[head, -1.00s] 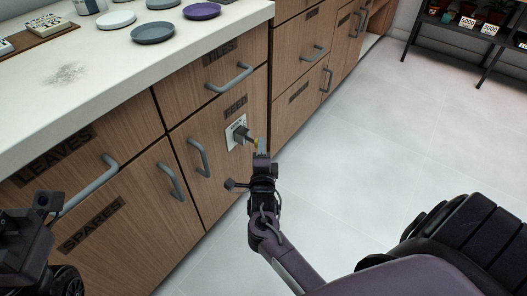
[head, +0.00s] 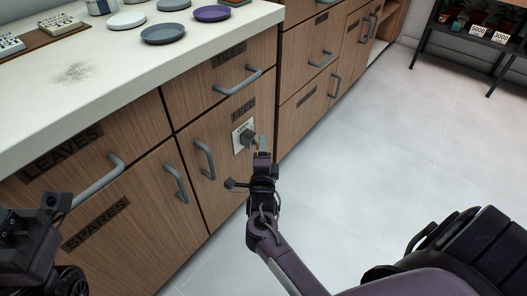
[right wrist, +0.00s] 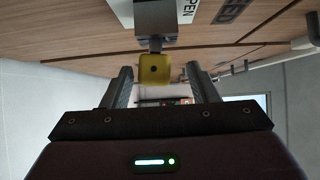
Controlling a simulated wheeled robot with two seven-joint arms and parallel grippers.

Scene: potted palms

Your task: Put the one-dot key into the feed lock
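The feed lock (head: 247,138) is a grey block on a white plate on the door labelled FEED. In the right wrist view the lock (right wrist: 155,18) stands out from the wood, with a dark shaft below it. The one-dot key (right wrist: 154,72) has a yellow square head with one black dot and sits at the end of that shaft, in line with the lock. My right gripper (head: 262,150) is open; its fingers (right wrist: 162,78) stand apart on both sides of the key head, with gaps. My left gripper (head: 42,215) is at the lower left edge, its fingers unclear.
Door handles (head: 205,158) and (head: 238,82) stick out near the lock. The counter (head: 110,75) above holds several plates, including a purple plate (head: 212,13). A dark shelf (head: 475,35) with plants stands at the far right. The floor (head: 370,140) between is clear.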

